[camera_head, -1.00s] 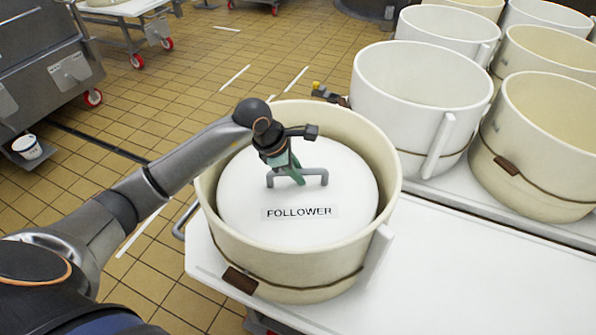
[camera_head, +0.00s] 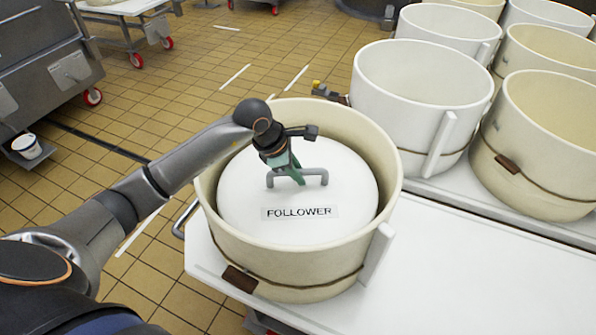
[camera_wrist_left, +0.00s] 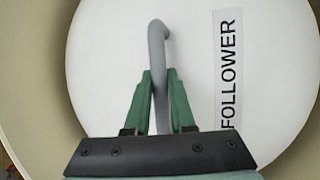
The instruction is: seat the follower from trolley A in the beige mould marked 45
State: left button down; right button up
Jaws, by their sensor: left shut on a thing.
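The follower (camera_head: 265,225) is a white disc with a grey handle and a FOLLOWER label. It lies inside a beige mould (camera_head: 290,260), below the rim, with a gap to the wall showing around it. My left gripper (camera_head: 291,178) is shut on the follower's handle. In the left wrist view the green fingers of the left gripper (camera_wrist_left: 159,95) stand on both sides of the handle, above the follower (camera_wrist_left: 110,40). No number 45 is readable on the mould; whether the follower touches the cheese or floor below is hidden. My right gripper is not in view.
The mould stands on a white trolley top (camera_head: 460,270), bare at the right front. White moulds (camera_head: 415,110) and beige moulds (camera_head: 535,150) stand behind and right. A steel machine (camera_head: 50,65) is at the left. Tiled floor lies open behind.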

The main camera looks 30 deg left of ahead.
pick_arm(q)
jog(key=shift+w+f+b, duration=0.1)
jog(key=shift+f+b, duration=0.2)
jog(key=shift+b, duration=0.1)
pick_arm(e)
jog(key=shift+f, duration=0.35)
